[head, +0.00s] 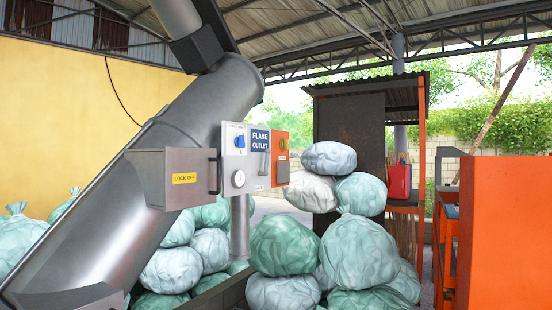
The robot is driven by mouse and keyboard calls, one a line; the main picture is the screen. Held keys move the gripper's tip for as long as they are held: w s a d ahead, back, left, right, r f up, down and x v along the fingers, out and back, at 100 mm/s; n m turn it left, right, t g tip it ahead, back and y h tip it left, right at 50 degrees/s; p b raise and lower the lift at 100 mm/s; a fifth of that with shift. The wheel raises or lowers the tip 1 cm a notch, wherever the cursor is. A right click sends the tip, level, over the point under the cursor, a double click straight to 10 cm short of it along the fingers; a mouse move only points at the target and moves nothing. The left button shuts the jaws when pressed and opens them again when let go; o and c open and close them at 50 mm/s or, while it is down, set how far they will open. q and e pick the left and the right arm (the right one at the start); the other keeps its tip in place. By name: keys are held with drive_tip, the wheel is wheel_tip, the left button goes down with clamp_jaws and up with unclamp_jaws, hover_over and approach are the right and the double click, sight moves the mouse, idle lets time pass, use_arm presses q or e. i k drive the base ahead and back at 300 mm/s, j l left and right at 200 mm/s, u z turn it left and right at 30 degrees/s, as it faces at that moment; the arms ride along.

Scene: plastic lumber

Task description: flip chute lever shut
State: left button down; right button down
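A large grey metal chute pipe (120,215) slopes from the lower left up to a joint at the top centre. A grey box labelled LOCK OFF (165,168) is fixed to it, with a dark upright handle (214,172) at its right edge. Beside it is a control panel (236,158) with a blue knob, a round dial and a blue FLAKE OUTLET sign (260,140). A pale upright lever-like bar shows below the sign. I cannot tell for sure which part is the chute lever or how it is set. Neither of my grippers is in view.
An orange panel section (280,146) joins the control panel. Several stuffed green and white bags (284,244) are piled below and behind the chute. A large orange machine (507,235) stands at the right. A dark shed wall (350,125) is behind the bags.

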sight(267, 151)
drive_tip(key=i+l, duration=0.3)
drive_tip(key=i+l+z, duration=0.1)
drive_tip(key=i+l, duration=0.15)
drive_tip(key=i, duration=0.3)
drive_tip(key=i+l, duration=0.25)
drive_tip(key=i, duration=0.15)
drive_tip(key=i+l+z, duration=0.1)
drive_tip(key=i+l, duration=0.15)
drive_tip(key=i, duration=0.2)
